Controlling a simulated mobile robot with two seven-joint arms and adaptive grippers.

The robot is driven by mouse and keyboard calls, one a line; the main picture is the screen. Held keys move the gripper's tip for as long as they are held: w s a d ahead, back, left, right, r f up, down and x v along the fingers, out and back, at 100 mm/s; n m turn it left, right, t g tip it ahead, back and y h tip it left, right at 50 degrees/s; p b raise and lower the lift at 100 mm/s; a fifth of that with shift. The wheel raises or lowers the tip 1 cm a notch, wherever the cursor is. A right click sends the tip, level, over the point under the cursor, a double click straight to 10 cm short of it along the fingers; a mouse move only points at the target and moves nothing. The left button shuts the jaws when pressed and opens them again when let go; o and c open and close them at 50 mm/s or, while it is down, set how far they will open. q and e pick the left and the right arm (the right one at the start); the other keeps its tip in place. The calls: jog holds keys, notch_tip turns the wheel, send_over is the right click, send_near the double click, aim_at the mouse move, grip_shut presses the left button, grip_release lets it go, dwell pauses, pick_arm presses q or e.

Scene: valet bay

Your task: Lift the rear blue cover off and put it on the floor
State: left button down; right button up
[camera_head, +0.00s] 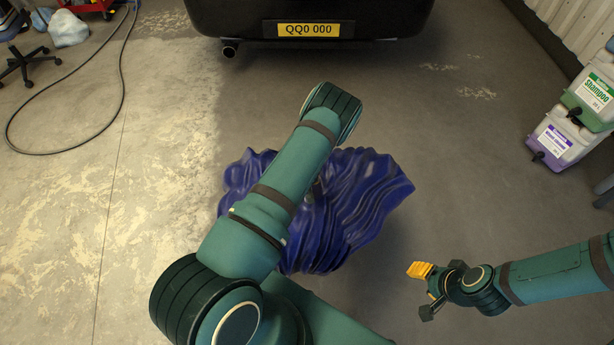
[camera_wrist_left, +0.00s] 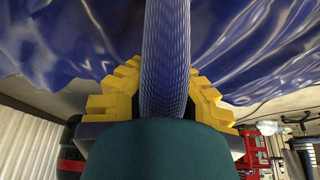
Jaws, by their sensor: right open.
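The blue cover (camera_head: 350,200) is a bunched, deeply folded sheet in the middle of the head view, behind the car. My left arm crosses in front of it and hides its middle. My left gripper is hidden in the head view. In the left wrist view, its yellow fingers (camera_wrist_left: 162,85) are closed on a fold of the blue cover (camera_wrist_left: 70,35), which passes between them. I cannot tell whether the cover touches the floor. My right gripper (camera_head: 423,291) is open and empty, to the right of the cover and apart from it.
A dark car (camera_head: 310,15) with a yellow plate stands at the top. A black hose (camera_head: 122,75) and an office chair (camera_head: 25,60) are at the left. Shampoo containers (camera_head: 590,97) are at the right. Bare floor (camera_head: 150,150) lies left of the cover.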

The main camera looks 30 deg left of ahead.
pick_arm(q)
grip_release()
dwell(0.5)
jog(key=shift+p+v, duration=1.15)
jog(key=shift+v, duration=0.65)
jog(key=shift+r, duration=0.1)
jog(key=shift+p+v, duration=1.15)
jog(key=shift+v, duration=0.5)
